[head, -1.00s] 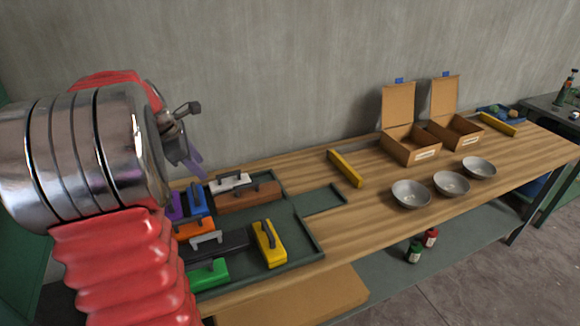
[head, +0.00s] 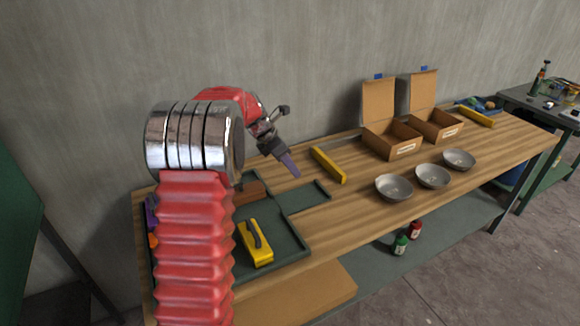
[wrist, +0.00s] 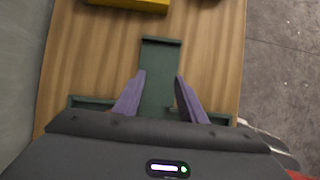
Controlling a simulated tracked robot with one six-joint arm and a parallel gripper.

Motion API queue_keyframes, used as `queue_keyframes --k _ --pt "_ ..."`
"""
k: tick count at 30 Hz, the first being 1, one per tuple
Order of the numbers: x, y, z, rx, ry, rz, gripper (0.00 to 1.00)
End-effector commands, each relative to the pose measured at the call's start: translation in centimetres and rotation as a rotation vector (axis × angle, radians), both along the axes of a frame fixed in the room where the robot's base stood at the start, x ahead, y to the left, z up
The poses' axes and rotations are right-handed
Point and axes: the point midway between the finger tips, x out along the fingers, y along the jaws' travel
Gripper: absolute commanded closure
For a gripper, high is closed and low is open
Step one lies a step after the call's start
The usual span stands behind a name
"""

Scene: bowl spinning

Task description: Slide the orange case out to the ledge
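The orange case (head: 153,241) is almost wholly hidden behind my red arm in the head view; only a sliver shows at the tray's left side. The dark green tray (head: 297,238) has a narrow ledge (head: 308,196) sticking out on its right side. The ledge also shows in the wrist view (wrist: 160,62), between and beyond my fingers. My gripper (wrist: 160,76) is open and empty, its two purple fingers apart. In the head view my gripper (head: 295,174) hangs above the ledge area, well right of the orange case.
A yellow case (head: 251,254) stands in the tray, with a brown case (head: 245,193) and a purple case (head: 150,213) partly hidden. A yellow bar (head: 328,165) lies beyond the ledge. Bowls (head: 393,188) and open boxes (head: 391,141) stand further right.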

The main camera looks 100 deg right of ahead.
Motion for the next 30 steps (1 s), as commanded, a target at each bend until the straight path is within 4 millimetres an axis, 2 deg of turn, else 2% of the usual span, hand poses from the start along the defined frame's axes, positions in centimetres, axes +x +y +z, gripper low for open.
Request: queue_keyframes --k 14,20,30 --pt "0.6 0.1 0.0 -0.001 0.000 0.000 0.62" --pt "2.4 0.5 0.0 0.000 0.000 0.001 0.62" --pt "6.6 1.4 0.1 -0.002 0.000 0.001 0.62"
